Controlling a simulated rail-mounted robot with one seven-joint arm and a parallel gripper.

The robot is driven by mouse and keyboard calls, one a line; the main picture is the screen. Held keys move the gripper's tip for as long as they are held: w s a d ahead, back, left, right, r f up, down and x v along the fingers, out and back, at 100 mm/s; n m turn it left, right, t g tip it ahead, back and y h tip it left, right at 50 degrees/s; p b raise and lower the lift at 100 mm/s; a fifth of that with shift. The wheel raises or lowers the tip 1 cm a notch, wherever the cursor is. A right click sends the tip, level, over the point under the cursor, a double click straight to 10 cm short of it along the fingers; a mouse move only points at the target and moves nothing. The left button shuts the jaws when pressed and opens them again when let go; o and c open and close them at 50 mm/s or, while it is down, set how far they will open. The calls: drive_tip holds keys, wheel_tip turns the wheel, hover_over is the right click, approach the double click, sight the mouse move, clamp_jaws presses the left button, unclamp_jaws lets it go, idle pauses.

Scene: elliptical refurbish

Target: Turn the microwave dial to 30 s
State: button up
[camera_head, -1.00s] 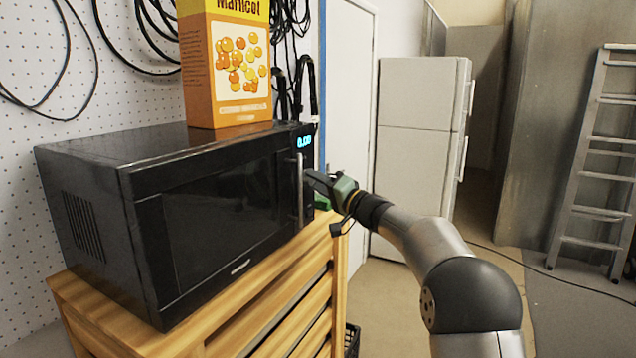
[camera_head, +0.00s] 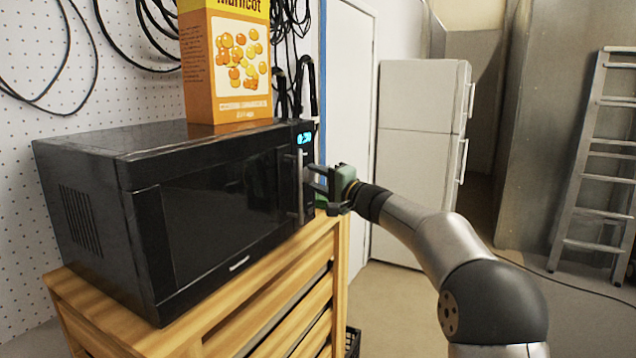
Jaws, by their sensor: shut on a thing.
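The black microwave (camera_head: 215,215) stands on a wooden slatted cabinet, its door closed. Its control panel is the narrow strip right of the vertical door handle (camera_head: 300,188). The lit blue display (camera_head: 305,138) at the top of the panel has changed digits, too small and slanted to read surely. My gripper (camera_head: 312,180) is at the panel below the display, its fingers pointing left toward the panel. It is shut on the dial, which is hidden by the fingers.
An orange and yellow box (camera_head: 228,70) stands on top of the microwave. The wooden cabinet (camera_head: 285,318) is below. A white door, a white fridge (camera_head: 418,150) and a ladder (camera_head: 592,160) are behind. The floor to the right of the cabinet is mostly clear.

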drive_tip(key=shift+m, duration=0.6)
drive_tip(key=o, duration=1)
drive_tip(key=b+v, duration=0.2)
drive_tip(key=v, duration=0.3)
drive_tip(key=b+v, duration=0.2)
drive_tip(key=v, duration=0.4)
drive_tip(key=b+v, duration=0.2)
drive_tip(key=v, duration=0.4)
drive_tip(key=shift+s+d+r, duration=0.1)
drive_tip(key=shift+s+r, duration=0.15)
drive_tip(key=shift+r, duration=0.05)
